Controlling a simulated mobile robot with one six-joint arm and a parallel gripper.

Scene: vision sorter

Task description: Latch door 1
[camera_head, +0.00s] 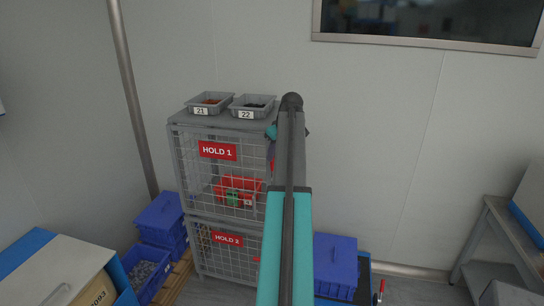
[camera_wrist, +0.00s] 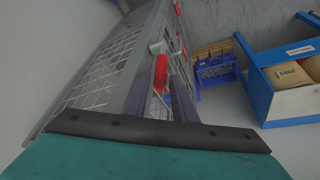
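Door 1 is the wire mesh front (camera_head: 205,175) of the upper cage, marked by a red "HOLD 1" sign (camera_head: 217,150). It looks about flush with the cage frame, but my arm covers its right edge, so I cannot tell if it is fully closed. In the wrist view a red latch handle (camera_wrist: 161,71) stands beside a grey metal bracket (camera_wrist: 157,47) along the mesh. My gripper (camera_wrist: 158,92) is open, its two dark fingers apart, with the red handle in line with the gap. Contact cannot be told.
The lower cage has a "HOLD 2" sign (camera_head: 227,239). Grey bins 21 (camera_head: 209,101) and 22 (camera_head: 251,104) stand on top. A red crate (camera_head: 226,184) sits inside the upper cage. Blue crates (camera_head: 160,216) stand at left, another blue box (camera_head: 335,258) at right. A table (camera_head: 491,225) stands far right.

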